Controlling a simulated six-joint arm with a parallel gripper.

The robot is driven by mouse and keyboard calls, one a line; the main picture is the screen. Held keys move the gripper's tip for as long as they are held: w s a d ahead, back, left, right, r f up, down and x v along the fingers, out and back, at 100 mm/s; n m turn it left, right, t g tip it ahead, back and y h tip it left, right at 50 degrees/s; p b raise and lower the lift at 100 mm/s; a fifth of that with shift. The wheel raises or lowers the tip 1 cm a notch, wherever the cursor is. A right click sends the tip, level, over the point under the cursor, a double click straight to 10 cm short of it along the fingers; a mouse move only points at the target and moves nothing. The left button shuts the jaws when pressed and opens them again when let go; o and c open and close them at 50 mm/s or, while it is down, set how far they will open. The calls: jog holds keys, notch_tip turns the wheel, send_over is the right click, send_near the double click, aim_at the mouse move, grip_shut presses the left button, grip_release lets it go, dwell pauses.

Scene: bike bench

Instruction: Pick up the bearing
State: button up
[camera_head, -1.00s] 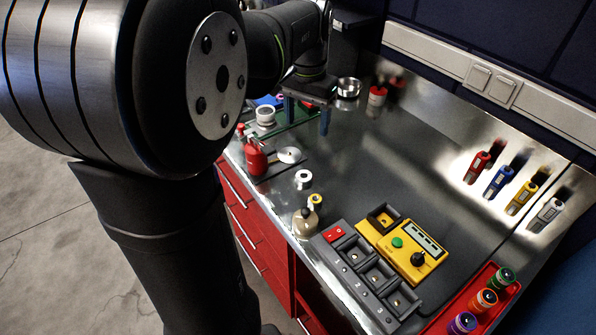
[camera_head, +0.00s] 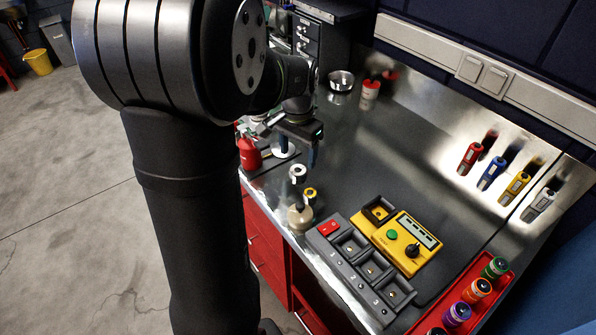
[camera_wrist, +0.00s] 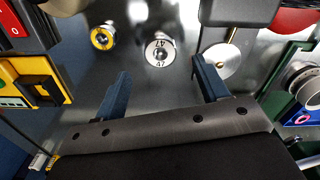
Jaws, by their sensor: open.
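A pale silver ring, which looks like the bearing (camera_head: 298,173), lies flat on the metal bench top near its front edge. In the wrist view the ring (camera_wrist: 159,53) has dark "47" markings and a central hole. A smaller yellow-and-silver ring (camera_head: 310,195) lies close by; it also shows in the wrist view (camera_wrist: 102,37). My gripper (camera_head: 299,152) is above the bench, a little behind the pale ring in the head view. In the wrist view my gripper (camera_wrist: 161,66) has its two blue fingers wide apart, with nothing held between them.
A red bottle (camera_head: 249,154) and a flat metal disc (camera_head: 283,151) stand left of the ring. A beige round pot (camera_head: 300,219), a grey slotted tray (camera_head: 345,262) and a yellow tester (camera_head: 405,245) are in front. The dark mat behind is mostly clear.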

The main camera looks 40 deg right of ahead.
aim_at(298, 166)
notch_tip(298, 166, down, 5)
jog(key=shift+f, duration=0.1)
jog(key=shift+c, duration=0.5)
jog(key=c, duration=1.1)
